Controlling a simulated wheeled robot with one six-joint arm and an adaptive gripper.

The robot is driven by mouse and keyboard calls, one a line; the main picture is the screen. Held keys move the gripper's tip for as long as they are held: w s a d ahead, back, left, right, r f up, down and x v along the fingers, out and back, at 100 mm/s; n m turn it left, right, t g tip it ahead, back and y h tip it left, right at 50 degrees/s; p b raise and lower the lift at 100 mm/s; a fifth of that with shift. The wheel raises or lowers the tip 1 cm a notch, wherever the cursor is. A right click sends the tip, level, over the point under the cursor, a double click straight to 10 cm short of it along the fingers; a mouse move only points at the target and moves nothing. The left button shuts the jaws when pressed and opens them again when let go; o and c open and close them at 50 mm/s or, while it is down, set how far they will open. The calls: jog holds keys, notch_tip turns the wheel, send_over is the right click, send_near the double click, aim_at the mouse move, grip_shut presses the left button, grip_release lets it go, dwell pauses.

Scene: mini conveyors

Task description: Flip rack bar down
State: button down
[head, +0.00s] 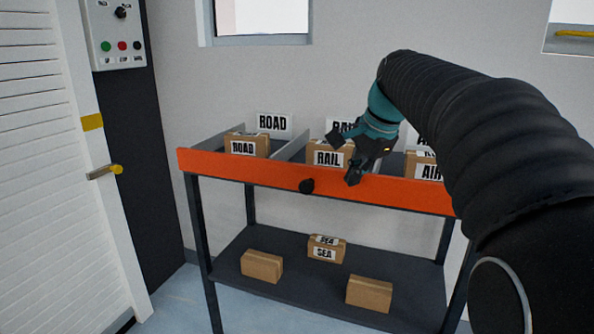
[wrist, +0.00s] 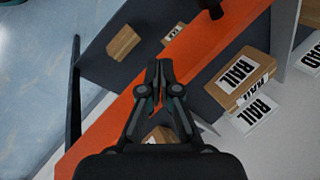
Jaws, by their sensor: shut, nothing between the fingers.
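The orange rack bar (head: 240,165) runs along the front edge of the rack's top shelf, in front of the boxes. A black knob (head: 306,186) sits on its front face. The bar crosses the wrist view diagonally (wrist: 195,52), with the knob (wrist: 212,8) at the top edge. My gripper (head: 352,165) is over the bar's upper edge, right of the knob and in front of the RAIL box. In the wrist view its fingers (wrist: 159,66) are together and empty, overlapping the bar. I cannot tell whether they touch it.
Behind the bar stand a ROAD box (head: 247,146), a RAIL box (head: 326,155) and an AIR box (head: 426,168), between dividers. Several boxes, one marked SEA (head: 325,252), lie on the lower shelf (head: 310,285). A white door (head: 60,170) is at left.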

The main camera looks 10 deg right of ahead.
aim_at(309, 183)
jog(key=s+a+r+m+y, duration=0.1)
jog(key=a+r+m+y, duration=0.1)
jog(key=r+m, duration=0.9)
jog(key=a+m, duration=0.1)
jog(key=m, duration=0.1)
jog(key=shift+r+m+g, duration=0.2)
jog(key=shift+m+g, duration=0.1)
jog(key=shift+m, duration=0.1)
jog(key=b+x, duration=0.2)
jog(key=x, duration=1.2)
jog(key=shift+b, duration=0.35)
jog(key=shift+f, duration=0.1)
